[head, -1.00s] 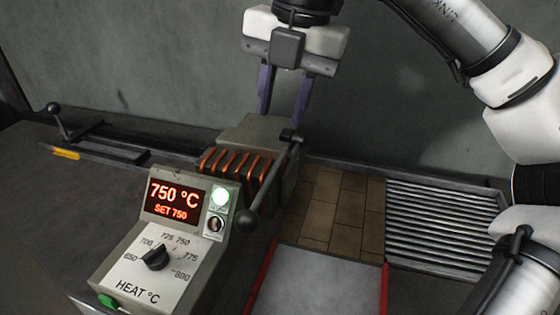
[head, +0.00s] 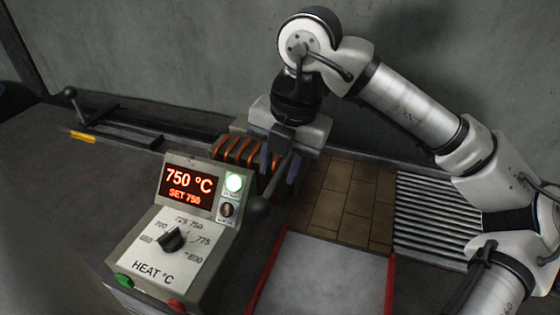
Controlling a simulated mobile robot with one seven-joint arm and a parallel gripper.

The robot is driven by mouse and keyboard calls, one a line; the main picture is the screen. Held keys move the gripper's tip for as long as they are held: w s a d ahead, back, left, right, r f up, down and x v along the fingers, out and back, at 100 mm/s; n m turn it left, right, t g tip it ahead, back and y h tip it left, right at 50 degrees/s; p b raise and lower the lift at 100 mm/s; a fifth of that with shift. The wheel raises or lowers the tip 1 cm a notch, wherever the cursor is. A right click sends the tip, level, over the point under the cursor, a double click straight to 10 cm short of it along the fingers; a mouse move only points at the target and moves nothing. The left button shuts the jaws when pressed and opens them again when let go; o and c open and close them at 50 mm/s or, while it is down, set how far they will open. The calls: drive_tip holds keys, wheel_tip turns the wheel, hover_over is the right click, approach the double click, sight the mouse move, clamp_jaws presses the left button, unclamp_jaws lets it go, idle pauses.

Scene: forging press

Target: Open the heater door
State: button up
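The heater stands behind the control box, with its orange coils (head: 238,151) showing at the left; much of its body is hidden by my gripper. A dark lever with a ball knob (head: 259,207) slopes up and right across the heater's front. Whether this lever works the door cannot be told, and the door itself is not clearly seen. My gripper (head: 280,172) points down at the heater, close behind the lever's upper part. Its purple fingers look spread, with nothing seen between them; the tips are partly hidden. Contact with the lever cannot be judged.
The control box (head: 160,257) shows 750 °C, SET 750, a lit green lamp and a dial. A red-edged plate (head: 325,270), brick floor (head: 348,205) and ribbed grey rack (head: 430,220) lie right. Another ball-ended lever (head: 70,93) stands far left.

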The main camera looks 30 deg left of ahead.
clamp_jaws()
drive_tip(key=shift+r, duration=0.1)
idle(0.3)
